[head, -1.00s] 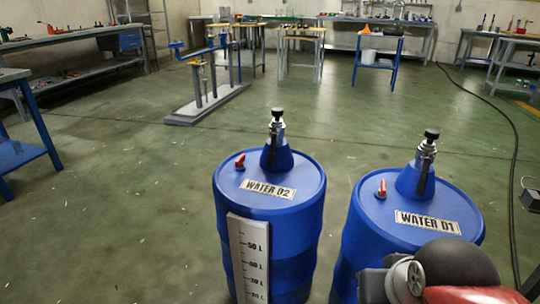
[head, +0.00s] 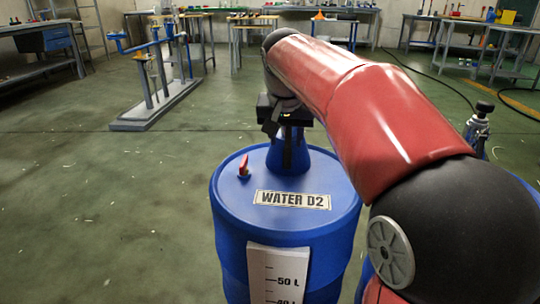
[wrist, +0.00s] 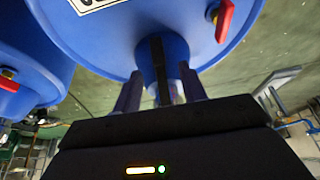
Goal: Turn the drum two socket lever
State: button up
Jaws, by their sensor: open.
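Drum two (head: 230,210) is the blue barrel labelled WATER D2 (head: 292,200), with a blue cone-shaped socket (head: 290,155) on its lid. My gripper (wrist: 160,88) is open at this socket, and my arm comes over the drum from the right. In the wrist view, the dark strip of the socket lever (wrist: 158,62) runs down the cone between my two fingers, with a gap on each side. My gripper body hides the lever's lower end in this view. In the head view, my wrist and gripper (head: 288,122) cover the socket's top fitting.
A small red handle (head: 244,164) sits on the drum two lid, left of the socket. A second drum stands to the right, mostly behind my arm; its socket fitting (head: 478,127) shows. A grey stand (head: 155,108) is on the floor at back left.

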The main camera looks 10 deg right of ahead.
aim_at(287, 154)
jog(key=b+x, duration=0.1)
jog(key=x, duration=0.6)
jog(key=shift+s+d, duration=0.1)
jog(key=shift+d, duration=0.05)
jog(key=shift+c, duration=0.3)
grip_shut()
